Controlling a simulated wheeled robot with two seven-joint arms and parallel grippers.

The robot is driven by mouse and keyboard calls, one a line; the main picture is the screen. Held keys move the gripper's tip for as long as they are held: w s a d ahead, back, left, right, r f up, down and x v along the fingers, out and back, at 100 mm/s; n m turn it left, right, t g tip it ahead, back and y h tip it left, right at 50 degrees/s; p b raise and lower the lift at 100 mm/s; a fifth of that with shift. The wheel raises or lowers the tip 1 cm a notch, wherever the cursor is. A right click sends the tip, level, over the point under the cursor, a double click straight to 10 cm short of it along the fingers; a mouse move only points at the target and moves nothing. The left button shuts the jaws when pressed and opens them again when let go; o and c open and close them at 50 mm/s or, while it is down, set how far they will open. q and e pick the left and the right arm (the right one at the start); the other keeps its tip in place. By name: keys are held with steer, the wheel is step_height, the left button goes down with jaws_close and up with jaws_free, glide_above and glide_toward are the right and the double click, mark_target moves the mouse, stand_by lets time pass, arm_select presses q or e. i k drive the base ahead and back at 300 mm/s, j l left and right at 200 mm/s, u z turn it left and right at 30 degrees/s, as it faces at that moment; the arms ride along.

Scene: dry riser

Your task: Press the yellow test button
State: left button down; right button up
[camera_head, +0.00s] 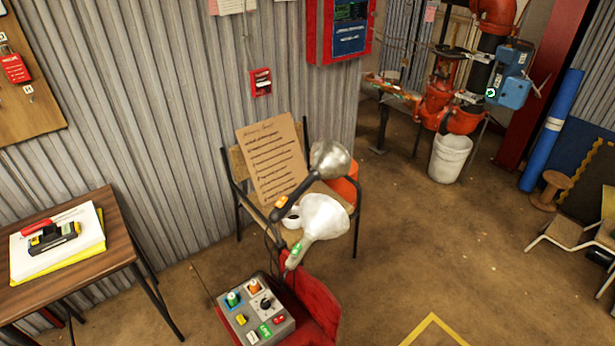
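A grey control box (285,325) is at the bottom centre, on top of a red stand (318,305). A small yellow button (241,319) sits on the left part of its face. Around it on the face are a green button (232,299), an orange button (253,286), a black knob (267,303), a white button (253,337), a green rectangular button (265,329) and a red button (279,320). Any lettering is too small to read. Neither of my grippers is in view.
A grey-headed handheld device (330,160) and a white-headed one (325,217) rise behind the box. A chair (238,165) holding a cardboard sign (272,160) stands behind them. A wooden table (115,235) is at left. The floor (430,240) to the right is mostly clear.

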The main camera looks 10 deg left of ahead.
mark_target(242, 321)
steer(key=u, duration=1)
steer(key=l+u, duration=0.25)
steer(key=i+j, duration=0.05)
